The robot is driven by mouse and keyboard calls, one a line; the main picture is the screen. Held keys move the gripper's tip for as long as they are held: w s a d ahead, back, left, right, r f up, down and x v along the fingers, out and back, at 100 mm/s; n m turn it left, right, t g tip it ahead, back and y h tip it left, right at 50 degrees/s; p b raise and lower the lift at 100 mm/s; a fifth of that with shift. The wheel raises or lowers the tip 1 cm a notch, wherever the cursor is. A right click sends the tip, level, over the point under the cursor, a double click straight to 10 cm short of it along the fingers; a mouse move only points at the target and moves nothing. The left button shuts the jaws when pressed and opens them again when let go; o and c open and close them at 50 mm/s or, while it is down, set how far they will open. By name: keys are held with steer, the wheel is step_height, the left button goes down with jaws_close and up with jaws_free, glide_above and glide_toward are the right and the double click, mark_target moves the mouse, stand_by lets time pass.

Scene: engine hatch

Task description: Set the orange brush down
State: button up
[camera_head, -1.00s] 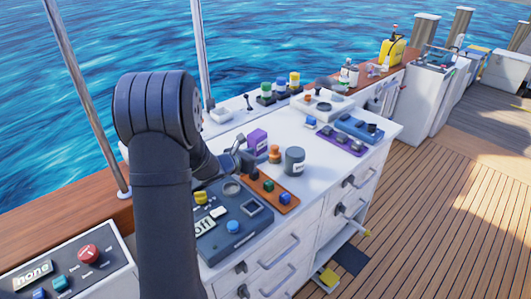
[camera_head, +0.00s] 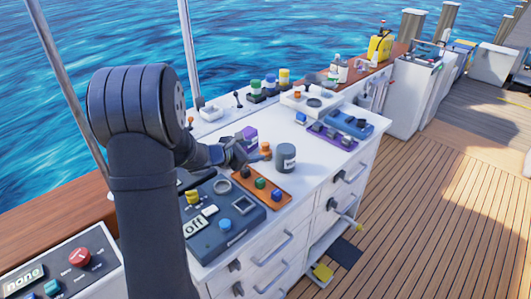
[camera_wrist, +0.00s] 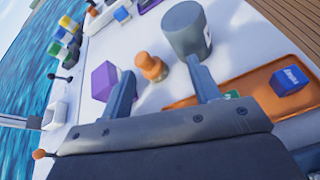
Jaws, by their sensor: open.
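A small orange knob-topped item (camera_head: 266,150), the likely orange brush, stands upright on the white counter (camera_head: 318,175). It also shows in the wrist view (camera_wrist: 151,66), just beyond and between my fingertips. My gripper (camera_head: 243,152) is open, with its two fingers (camera_wrist: 163,82) spread apart and nothing visibly held between them. A purple box (camera_head: 247,136) stands behind and left of the orange item. A grey cylindrical jar (camera_head: 286,158) stands close to its right. Whether the fingers touch the orange item cannot be told.
An orange tray (camera_head: 262,189) with coloured blocks lies in front of the gripper. A blue-grey control panel (camera_head: 222,222) lies nearer. A purple tray (camera_head: 333,136) and blue tray (camera_head: 349,123) lie further right. Clear counter is right of the jar. Water lies beyond the left edge.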

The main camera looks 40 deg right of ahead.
mark_target(265, 144)
steer(key=s+d+r+m+g+y, duration=0.2)
steer(key=s+d+m+g+y, duration=0.15)
steer(key=m, duration=0.75)
steer(key=w+d+r+m+t+y, duration=0.2)
steer(key=w+r+m+t+y, duration=0.45)
steer(key=m, duration=1.05)
steer(key=shift+g, duration=0.6)
steer(key=x, duration=1)
steer(key=shift+s+d+f, duration=0.2)
steer(key=shift+s+f, duration=0.1)
steer(key=shift+s, duration=0.05)
steer(key=shift+x, duration=2.7)
steer(key=shift+c, duration=0.5)
steer(key=c, duration=0.8)
steer(key=shift+o, duration=0.2)
